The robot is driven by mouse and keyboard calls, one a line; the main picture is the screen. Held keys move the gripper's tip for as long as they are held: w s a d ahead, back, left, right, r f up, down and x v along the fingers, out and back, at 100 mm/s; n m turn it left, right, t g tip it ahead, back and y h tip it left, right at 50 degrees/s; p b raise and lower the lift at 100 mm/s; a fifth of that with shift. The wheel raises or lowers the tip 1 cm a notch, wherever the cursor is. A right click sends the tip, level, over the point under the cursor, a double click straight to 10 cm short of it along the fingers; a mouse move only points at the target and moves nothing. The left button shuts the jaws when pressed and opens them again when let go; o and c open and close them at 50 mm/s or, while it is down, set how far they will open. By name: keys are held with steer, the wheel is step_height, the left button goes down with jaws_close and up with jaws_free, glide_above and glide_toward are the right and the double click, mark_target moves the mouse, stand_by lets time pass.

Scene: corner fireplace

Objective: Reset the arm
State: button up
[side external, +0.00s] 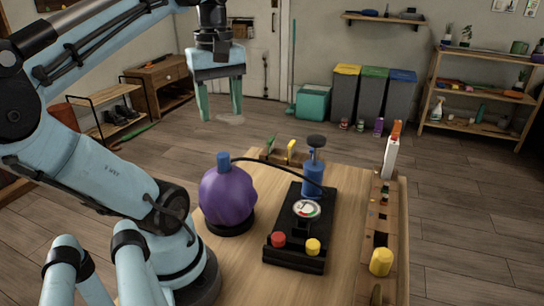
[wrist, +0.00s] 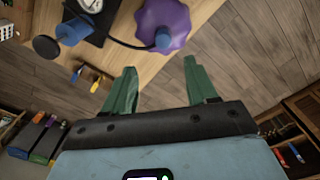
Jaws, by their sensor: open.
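My gripper (side external: 219,98) is raised high behind and above the far left side of the wooden table (side external: 345,215). Its two green fingers point down and are spread apart with nothing between them. In the wrist view, my gripper (wrist: 158,80) also shows open, with the table edge and wood floor beyond its fingertips. It touches nothing that I can see.
On the table stand a purple bulb (side external: 228,197) with a blue cap, a black device (side external: 297,240) with a gauge and red and yellow knobs, and a blue pump (side external: 313,178). A wooden rack (side external: 372,240) runs along the right edge. Bins (side external: 372,95) stand behind.

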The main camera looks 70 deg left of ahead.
steer(key=w+d+f+m+t, duration=0.7)
steer(key=w+d+f+m, duration=0.6)
steer(key=m, duration=0.5)
steer(key=shift+w+d+m, duration=0.4)
steer(key=shift+w+d, duration=0.2)
